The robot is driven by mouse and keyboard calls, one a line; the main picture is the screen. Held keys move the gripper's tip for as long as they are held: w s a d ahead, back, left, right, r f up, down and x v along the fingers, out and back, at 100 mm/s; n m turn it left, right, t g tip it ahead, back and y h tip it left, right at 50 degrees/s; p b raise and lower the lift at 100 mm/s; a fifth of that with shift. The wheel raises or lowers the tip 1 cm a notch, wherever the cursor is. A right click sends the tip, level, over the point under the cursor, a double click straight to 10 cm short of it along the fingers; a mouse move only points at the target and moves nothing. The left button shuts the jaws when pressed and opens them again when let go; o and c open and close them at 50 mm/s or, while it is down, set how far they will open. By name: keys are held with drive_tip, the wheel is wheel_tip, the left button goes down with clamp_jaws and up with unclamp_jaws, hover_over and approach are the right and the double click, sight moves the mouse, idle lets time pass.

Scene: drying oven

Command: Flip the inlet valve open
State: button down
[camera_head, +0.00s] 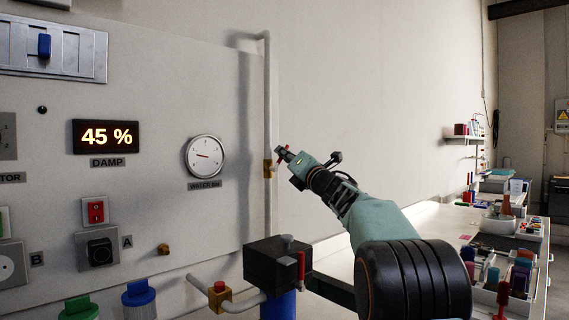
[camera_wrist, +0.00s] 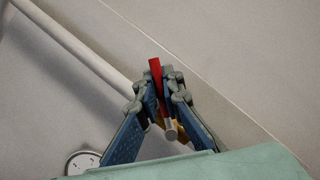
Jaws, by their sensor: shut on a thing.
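A brass valve (camera_head: 268,168) sits on the white vertical pipe (camera_head: 267,110) at the middle of the head view. Its red lever (camera_wrist: 155,72) shows between my fingertips in the wrist view, pointing up in that picture. My gripper (camera_head: 284,154) is at the valve, just right of the pipe, and is shut on the red lever. In the wrist view my gripper (camera_wrist: 163,82) covers most of the valve body; a bit of brass (camera_wrist: 183,136) shows behind the fingers. No label marks this valve as the inlet.
A water bar gauge (camera_head: 205,156) and a 45 % damp display (camera_head: 106,136) are on the panel left of the pipe. Below stand a black box (camera_head: 278,262) with a red handle and another red-handled brass valve (camera_head: 219,294). A cluttered bench (camera_head: 431,222) runs along the right.

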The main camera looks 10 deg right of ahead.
idle(0.3)
drive_tip(key=c, duration=2.1)
unclamp_jaws()
drive_tip(key=shift+r, duration=0.1)
